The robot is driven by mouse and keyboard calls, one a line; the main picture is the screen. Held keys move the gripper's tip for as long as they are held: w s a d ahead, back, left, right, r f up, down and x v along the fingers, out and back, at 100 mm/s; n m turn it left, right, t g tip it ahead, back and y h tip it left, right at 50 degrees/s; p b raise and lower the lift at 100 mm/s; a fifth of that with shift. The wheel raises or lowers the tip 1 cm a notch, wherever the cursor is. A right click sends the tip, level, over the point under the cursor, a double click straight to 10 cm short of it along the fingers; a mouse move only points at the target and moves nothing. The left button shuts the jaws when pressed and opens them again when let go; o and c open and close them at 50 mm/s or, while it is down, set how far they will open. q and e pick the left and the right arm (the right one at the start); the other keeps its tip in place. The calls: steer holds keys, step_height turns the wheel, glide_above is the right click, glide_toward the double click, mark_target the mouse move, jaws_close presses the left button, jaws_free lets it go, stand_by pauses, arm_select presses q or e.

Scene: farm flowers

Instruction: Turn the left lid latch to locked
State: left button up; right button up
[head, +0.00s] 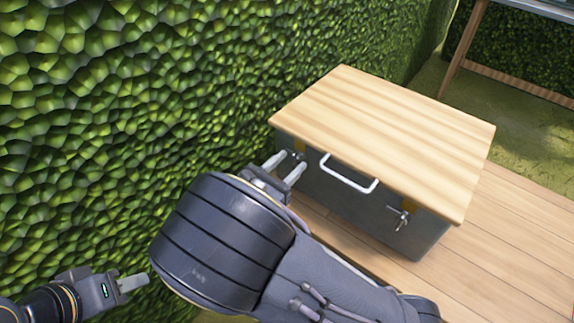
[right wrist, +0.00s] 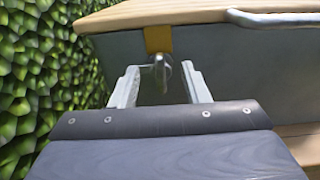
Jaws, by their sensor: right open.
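The grey box (head: 340,200) has a closed wooden lid (head: 385,125). The left lid latch (right wrist: 161,70) is a small metal knob below a yellow plate (right wrist: 158,39); in the head view it is mostly hidden by the fingers. My right gripper (head: 283,166) is open, its fingers pointing at the box front. In the right wrist view its fingertips (right wrist: 161,80) stand on either side of the latch, with gaps showing; I cannot tell whether either touches. My left gripper (head: 133,283) is low at the far left, away from the box; its jaw opening is unclear.
A white handle (head: 348,174) sticks out right of the left latch. The right latch (head: 399,217) is at the box's front right. A leafy hedge (head: 130,110) rises close on the left. Wooden planks (head: 515,235) lie bare to the right.

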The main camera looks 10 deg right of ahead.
steer(key=shift+c, duration=0.2)
jaws_close()
